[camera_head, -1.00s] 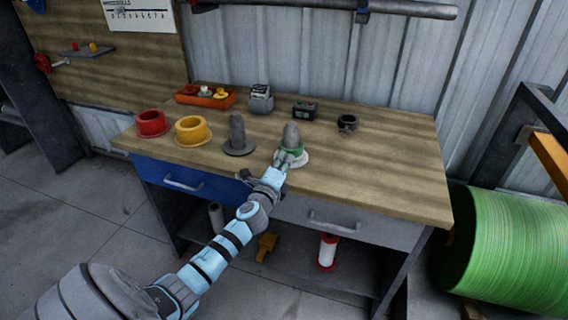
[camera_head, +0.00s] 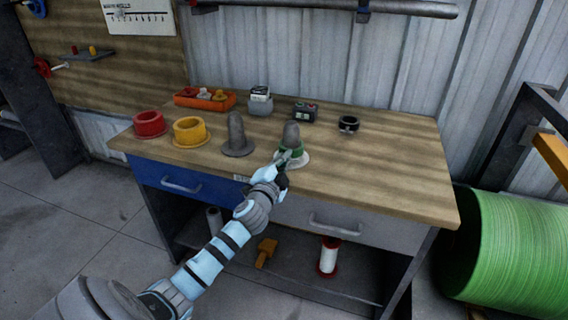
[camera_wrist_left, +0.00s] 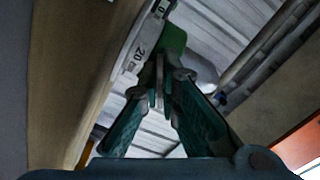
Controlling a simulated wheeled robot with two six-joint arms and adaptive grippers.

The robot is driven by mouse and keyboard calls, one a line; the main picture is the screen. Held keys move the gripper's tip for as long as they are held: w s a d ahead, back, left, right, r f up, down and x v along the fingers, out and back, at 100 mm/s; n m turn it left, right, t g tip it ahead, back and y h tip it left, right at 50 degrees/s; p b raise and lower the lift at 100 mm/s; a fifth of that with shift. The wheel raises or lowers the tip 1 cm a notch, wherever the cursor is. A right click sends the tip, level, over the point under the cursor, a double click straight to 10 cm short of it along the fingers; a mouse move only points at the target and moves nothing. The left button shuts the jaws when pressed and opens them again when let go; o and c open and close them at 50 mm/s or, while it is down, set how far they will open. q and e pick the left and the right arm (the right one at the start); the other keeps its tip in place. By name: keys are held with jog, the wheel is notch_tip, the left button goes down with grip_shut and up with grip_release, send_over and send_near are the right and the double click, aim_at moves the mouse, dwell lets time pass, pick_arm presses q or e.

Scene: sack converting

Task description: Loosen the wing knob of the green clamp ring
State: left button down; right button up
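The green clamp ring (camera_head: 291,153) sits low around a grey rounded post on a white base, near the front of the workbench. In the left wrist view the green ring (camera_wrist_left: 174,38) shows just beyond my fingertips. My left gripper (camera_head: 281,160) is at the ring's front-left side. Its two fingers (camera_wrist_left: 161,88) close in on a thin grey piece, which looks like the wing knob (camera_wrist_left: 159,80). The fingertips hide most of the knob. My right gripper is in neither view.
A second grey post (camera_head: 237,137) stands left of the ring, beside yellow (camera_head: 190,133) and red (camera_head: 149,125) collars. An orange tray (camera_head: 204,100), a small grey device (camera_head: 260,101), a dark box (camera_head: 305,112) and a black ring (camera_head: 348,124) stand behind. The bench's right side is clear.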

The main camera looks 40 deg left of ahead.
pick_arm(q)
jog(key=shift+n, duration=0.6)
jog(key=c, duration=2.1)
grip_release()
jog(key=v, duration=1.2)
